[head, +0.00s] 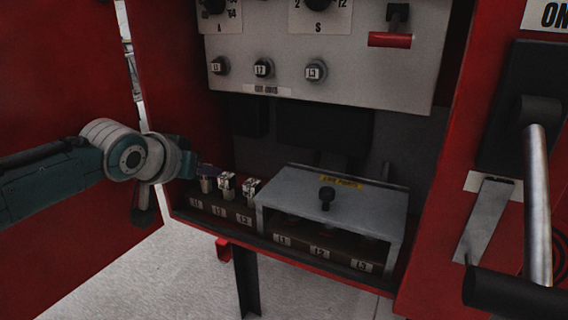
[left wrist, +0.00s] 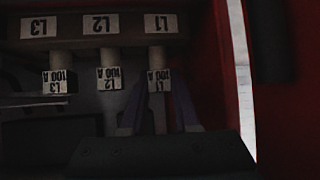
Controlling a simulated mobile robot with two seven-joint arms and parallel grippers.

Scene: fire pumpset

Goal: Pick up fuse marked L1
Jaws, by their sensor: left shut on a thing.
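The fuse marked L1 (left wrist: 158,80) is a light tube with a white "L1 100 A" label, standing upright in the L1 place of the labelled holder (left wrist: 100,25). The wrist view shows it upside down. My left gripper (left wrist: 158,108) has its purple fingers on both sides of this fuse and is shut on it. In the head view, the L1 fuse (head: 206,186) is partly hidden by the gripper at the left end of the holder. Fuses L2 (head: 227,183) and L3 (head: 250,188) stand to its right. My right gripper is not in view.
A grey metal cover (head: 330,192) with a black knob stands right of the fuses, over another row labelled L1 to L3. The red cabinet wall (head: 175,80) is close on the left. A control panel (head: 330,60) hangs above. A lever handle (head: 538,200) is at right.

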